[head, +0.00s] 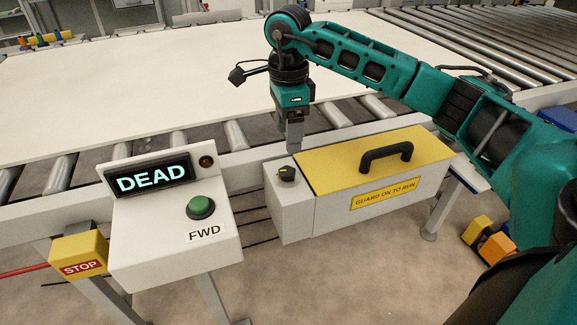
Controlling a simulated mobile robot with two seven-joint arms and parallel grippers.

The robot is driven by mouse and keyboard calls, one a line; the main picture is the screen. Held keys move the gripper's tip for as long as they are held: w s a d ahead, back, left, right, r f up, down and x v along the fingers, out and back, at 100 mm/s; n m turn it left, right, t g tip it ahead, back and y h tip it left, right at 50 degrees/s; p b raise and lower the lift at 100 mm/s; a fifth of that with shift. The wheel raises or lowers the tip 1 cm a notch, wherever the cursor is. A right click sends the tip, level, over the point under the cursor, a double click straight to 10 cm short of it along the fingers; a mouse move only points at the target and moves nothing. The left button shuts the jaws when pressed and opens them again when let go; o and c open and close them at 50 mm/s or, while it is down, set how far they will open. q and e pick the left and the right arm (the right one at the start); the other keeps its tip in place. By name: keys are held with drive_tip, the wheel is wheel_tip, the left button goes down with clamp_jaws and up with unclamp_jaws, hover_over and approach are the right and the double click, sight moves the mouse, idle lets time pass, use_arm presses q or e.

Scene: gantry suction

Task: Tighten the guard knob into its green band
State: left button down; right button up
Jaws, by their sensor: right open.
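The guard knob (288,174) is a small black knob on top of the pale block at the left end of the guard box (330,210). I cannot make out a green band around it at this size. The guard box has a yellow lid (340,168) with a black handle (385,154) and a label reading GUARD ON TO RUN. My right gripper (295,145) points down just above and behind the knob, apart from it. It is open and holds nothing that I can see. My left gripper is not in view.
A control box (160,245) at the left has a display (150,178) reading DEAD, a green FWD button (200,207) and a dark lamp. A yellow STOP box (80,255) hangs beside it. Behind, a large white board (150,80) lies on rollers.

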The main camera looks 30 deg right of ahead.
sight(289, 170)
wheel_tip(289, 170, down, 8)
drive_tip(key=shift+f+b, duration=0.1)
drive_tip(key=shift+b, duration=0.35)
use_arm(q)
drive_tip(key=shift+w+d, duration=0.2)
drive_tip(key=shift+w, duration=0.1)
use_arm(e)
drive_tip(key=shift+f, duration=0.5)
drive_tip(key=shift+c, duration=0.4)
drive_tip(key=c, duration=1)
drive_tip(key=m+p, duration=0.1)
drive_tip(key=m, duration=0.2)
drive_tip(key=shift+r, duration=0.1)
drive_tip(key=shift+m+p, duration=0.3)
drive_tip(key=shift+m, duration=0.5)
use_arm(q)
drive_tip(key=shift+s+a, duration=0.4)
use_arm(e)
drive_tip(key=shift+m, duration=0.4)
